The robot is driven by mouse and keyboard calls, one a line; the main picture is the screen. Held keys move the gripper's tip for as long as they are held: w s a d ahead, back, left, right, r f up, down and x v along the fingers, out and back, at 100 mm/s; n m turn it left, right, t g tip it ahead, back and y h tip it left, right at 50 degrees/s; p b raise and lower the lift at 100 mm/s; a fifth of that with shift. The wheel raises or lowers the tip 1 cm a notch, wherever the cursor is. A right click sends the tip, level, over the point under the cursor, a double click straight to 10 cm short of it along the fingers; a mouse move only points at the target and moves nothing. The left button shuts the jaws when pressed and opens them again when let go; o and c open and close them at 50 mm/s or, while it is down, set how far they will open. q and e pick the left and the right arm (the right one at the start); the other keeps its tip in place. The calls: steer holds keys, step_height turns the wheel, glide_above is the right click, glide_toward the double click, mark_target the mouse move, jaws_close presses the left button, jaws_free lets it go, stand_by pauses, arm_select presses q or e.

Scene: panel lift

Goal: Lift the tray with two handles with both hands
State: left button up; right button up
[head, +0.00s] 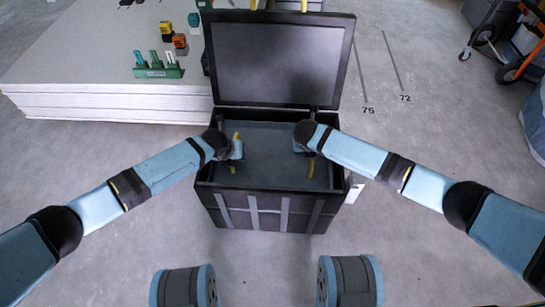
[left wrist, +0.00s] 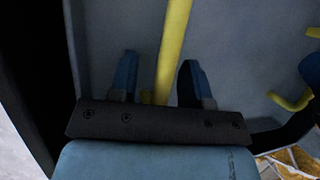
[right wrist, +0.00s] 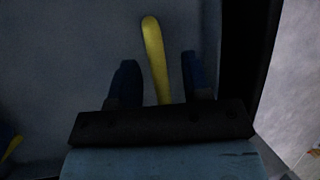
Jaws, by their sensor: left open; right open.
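The grey-blue tray (head: 270,150) sits inside an open black case (head: 338,192) in the head view. It has a yellow handle at each side. My left gripper (head: 236,153) is over the left end; in the left wrist view the left handle (left wrist: 172,45) runs between its open fingers (left wrist: 158,70). My right gripper (head: 308,154) is over the right end; in the right wrist view the right handle (right wrist: 154,50) stands between its open fingers (right wrist: 158,68). Neither gripper is closed on a handle. Contact with the handles cannot be told.
The case lid (head: 278,60) stands open at the back. A wheeled cart (head: 500,40) is at the far right.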

arm_select(q)
steer(key=shift+d+f, duration=0.1)
steer(key=shift+f, duration=0.1)
arm_select(e)
steer(key=shift+f, duration=0.2)
arm_select(q)
jaws_close()
arm_select(e)
steer(key=shift+d, duration=0.1)
jaws_close()
arm_select(q)
steer(key=shift+w+r, duration=0.1)
steer(key=shift+r, duration=0.05)
arm_select(e)
steer(key=shift+w+r, duration=0.1)
steer(key=shift+r, duration=0.05)
